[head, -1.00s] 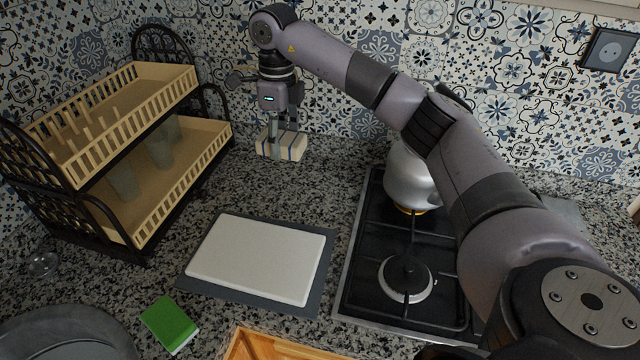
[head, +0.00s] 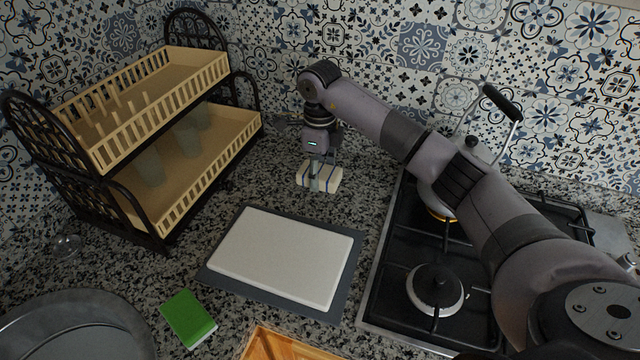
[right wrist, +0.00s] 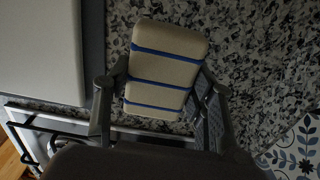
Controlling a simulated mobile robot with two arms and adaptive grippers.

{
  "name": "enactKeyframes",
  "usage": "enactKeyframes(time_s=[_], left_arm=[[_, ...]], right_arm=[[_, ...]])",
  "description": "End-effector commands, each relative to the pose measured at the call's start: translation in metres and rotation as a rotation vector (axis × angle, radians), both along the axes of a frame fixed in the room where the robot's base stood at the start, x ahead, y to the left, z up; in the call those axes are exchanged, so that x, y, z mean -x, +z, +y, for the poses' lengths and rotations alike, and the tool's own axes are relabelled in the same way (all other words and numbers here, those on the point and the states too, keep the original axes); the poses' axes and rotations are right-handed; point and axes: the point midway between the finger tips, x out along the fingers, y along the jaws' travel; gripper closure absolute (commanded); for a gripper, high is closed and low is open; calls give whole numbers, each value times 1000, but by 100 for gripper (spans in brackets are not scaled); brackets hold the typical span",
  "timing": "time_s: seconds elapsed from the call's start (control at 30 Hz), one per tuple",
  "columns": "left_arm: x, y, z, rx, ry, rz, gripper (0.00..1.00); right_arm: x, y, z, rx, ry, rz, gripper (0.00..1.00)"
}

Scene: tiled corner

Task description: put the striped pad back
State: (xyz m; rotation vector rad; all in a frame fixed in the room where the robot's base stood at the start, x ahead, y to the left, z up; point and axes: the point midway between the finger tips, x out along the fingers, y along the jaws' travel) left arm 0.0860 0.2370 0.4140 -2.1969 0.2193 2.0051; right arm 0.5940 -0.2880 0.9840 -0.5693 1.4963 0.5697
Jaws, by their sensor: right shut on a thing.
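The striped pad (head: 327,180) is cream with thin blue stripes. My right gripper (head: 318,172) is shut on it, with the fingers pointing down, over the granite counter behind the white board. In the right wrist view the pad (right wrist: 165,68) sits between the two fingers of the gripper (right wrist: 160,95), its striped face showing. I cannot tell whether the pad touches the counter. My left gripper is not in view.
A white board (head: 285,255) lies on a grey mat (head: 352,262) in front of the pad. A two-tier rack (head: 168,228) with glasses stands left. The stove (head: 385,290) and kettle (head: 440,190) are right. A green sponge (head: 187,317) lies front left.

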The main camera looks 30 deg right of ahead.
Motion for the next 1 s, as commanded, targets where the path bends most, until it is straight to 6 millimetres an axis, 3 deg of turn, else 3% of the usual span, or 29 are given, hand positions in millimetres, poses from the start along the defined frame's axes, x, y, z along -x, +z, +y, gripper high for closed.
enactKeyframes(time_s=[0.23, 0.43, 0.83, 0.87, 1.0], left_arm=[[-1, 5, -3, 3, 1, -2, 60], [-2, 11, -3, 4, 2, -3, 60], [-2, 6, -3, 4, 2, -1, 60], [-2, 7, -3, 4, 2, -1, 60], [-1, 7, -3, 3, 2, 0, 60]], right_arm=[[0, -19, 1, -2, 0, 1, 75], [0, -47, 0, -2, -1, 1, 75], [0, -55, 0, 0, 0, -1, 75], [0, -54, 0, 0, 0, -1, 47], [0, -54, 0, -1, 0, -1, 38]])
